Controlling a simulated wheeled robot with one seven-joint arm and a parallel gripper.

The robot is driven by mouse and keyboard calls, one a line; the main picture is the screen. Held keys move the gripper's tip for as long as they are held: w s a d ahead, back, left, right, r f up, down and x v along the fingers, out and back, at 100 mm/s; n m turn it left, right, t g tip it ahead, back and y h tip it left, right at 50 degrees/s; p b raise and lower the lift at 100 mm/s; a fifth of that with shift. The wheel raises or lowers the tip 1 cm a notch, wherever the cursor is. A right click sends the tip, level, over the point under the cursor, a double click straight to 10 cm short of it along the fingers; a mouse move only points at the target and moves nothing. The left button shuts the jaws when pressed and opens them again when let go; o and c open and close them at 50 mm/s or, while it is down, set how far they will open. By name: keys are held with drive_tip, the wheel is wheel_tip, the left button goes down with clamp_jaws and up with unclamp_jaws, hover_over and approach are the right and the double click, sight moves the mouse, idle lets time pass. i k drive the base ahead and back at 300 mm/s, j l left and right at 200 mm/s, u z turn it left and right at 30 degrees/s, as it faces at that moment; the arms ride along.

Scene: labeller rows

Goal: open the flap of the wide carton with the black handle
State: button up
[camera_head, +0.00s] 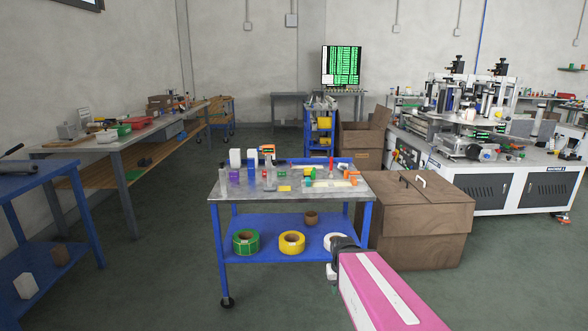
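A wide brown carton (425,228) stands on the floor right of the blue cart, its top flaps down. Two small handles are on its top: a black handle (404,180) at the left and a white handle (420,181) to its right. My pink arm reaches in from the bottom right. My gripper (342,243) is the dark end of it, low in front of the cart and left of the carton, apart from both handles. Its fingers are too small and dark to tell open from shut.
A blue cart (285,250) with bottles and tape rolls stands left of the carton. Another brown carton (362,160) with a raised flap is behind. A white machine bench (490,190) is at the right.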

sight(391, 187)
drive_tip(key=i+l, duration=0.15)
drive_tip(key=l, duration=0.25)
drive_tip(key=i+l, duration=0.2)
drive_tip(key=l, duration=0.2)
drive_tip(key=i+l, duration=0.15)
drive_tip(key=l, duration=0.2)
drive_tip(key=i+l, duration=0.2)
drive_tip(key=l, duration=0.2)
drive_tip(key=i+l, duration=0.15)
drive_tip(key=l, duration=0.25)
drive_tip(key=i+l, duration=0.2)
drive_tip(key=l, duration=0.2)
drive_tip(key=i+l, duration=0.15)
drive_tip(key=l, duration=0.2)
